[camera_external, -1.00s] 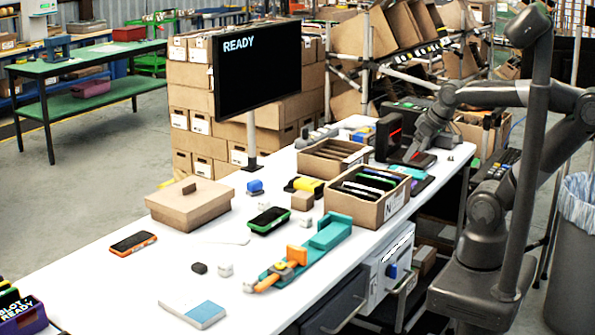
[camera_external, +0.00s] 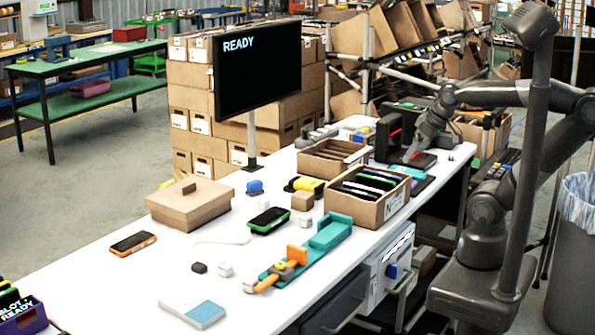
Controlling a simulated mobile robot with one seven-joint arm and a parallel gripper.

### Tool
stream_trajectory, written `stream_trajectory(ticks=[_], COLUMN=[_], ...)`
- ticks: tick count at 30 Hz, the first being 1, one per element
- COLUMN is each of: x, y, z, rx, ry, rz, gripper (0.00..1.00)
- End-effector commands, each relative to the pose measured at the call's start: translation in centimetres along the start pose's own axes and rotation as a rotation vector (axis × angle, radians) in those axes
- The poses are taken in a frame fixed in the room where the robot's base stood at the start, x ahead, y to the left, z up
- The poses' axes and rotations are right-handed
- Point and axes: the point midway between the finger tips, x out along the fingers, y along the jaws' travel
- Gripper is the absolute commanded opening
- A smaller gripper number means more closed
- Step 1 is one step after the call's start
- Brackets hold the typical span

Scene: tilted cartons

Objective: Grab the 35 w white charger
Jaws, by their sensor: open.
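Several small white blocks that look like charger bricks lie on the white workbench (camera_external: 110,285). One white block (camera_external: 225,269) is at the front middle, one (camera_external: 249,285) is beside the teal and orange fixture, and one (camera_external: 304,220) is near the cardboard bin. A dark block (camera_external: 199,268) lies next to the front one. I cannot read any wattage, so I cannot tell which is the 35 W charger. My gripper (camera_external: 410,157) is open at the far right end of the bench, pointing down near a dark red-and-black device, far from these blocks. Its fingertips are small and unclear.
A bin of phones (camera_external: 383,211), a teal and orange fixture (camera_external: 330,233), a lidded carton (camera_external: 188,205) and a monitor (camera_external: 257,70) stand on the bench. Phones (camera_external: 132,242) lie flat. The bench's front left area is mostly clear.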

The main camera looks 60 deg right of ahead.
Motion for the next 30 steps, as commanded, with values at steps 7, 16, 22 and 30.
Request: stream_trajectory(ticks=[7,16,22,30], x=[0.00,0.00,0.00,-0.02], y=[0.00,0.00,0.00,-0.05], z=[0.00,0.00,0.00,-0.16], rx=[0.000,0.000,0.000,0.000], ry=[0.000,0.000,0.000,-0.001], rz=[0.000,0.000,0.000,-0.001], gripper=[0.98,0.74,0.57,0.56])
